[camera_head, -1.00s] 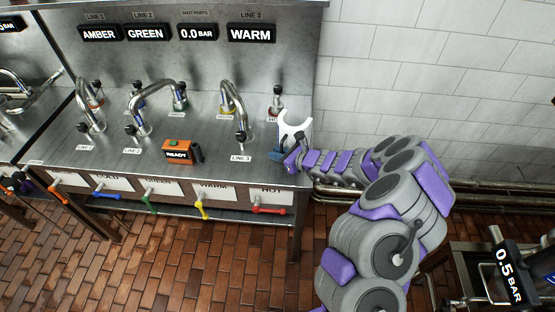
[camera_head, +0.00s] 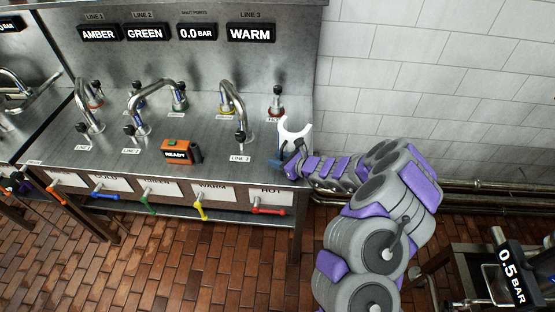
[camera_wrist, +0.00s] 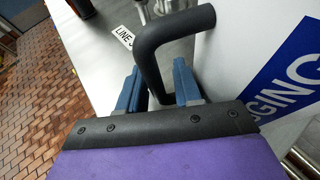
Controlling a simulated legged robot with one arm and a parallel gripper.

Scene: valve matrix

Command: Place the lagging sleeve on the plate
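The lagging sleeve (camera_head: 304,134) is a white, C-shaped piece at the right end of the steel counter, its open side facing up. In the wrist view, its white side (camera_wrist: 245,55) carries a blue label reading "GGING", partly cut off. A bent black handle (camera_wrist: 150,55) stands beside that side. My gripper (camera_head: 277,163) is at the sleeve's front left. In the wrist view, the blue fingers of my gripper (camera_wrist: 158,82) are on either side of the handle and appear closed on it. I cannot pick out the plate; the sleeve and arm hide that counter corner.
Curved taps, including one at line 3 (camera_head: 239,105), and a red-based fitting (camera_head: 276,103) stand behind. Coloured levers (camera_head: 268,211) line the front edge. The counter is bare between box and sleeve.

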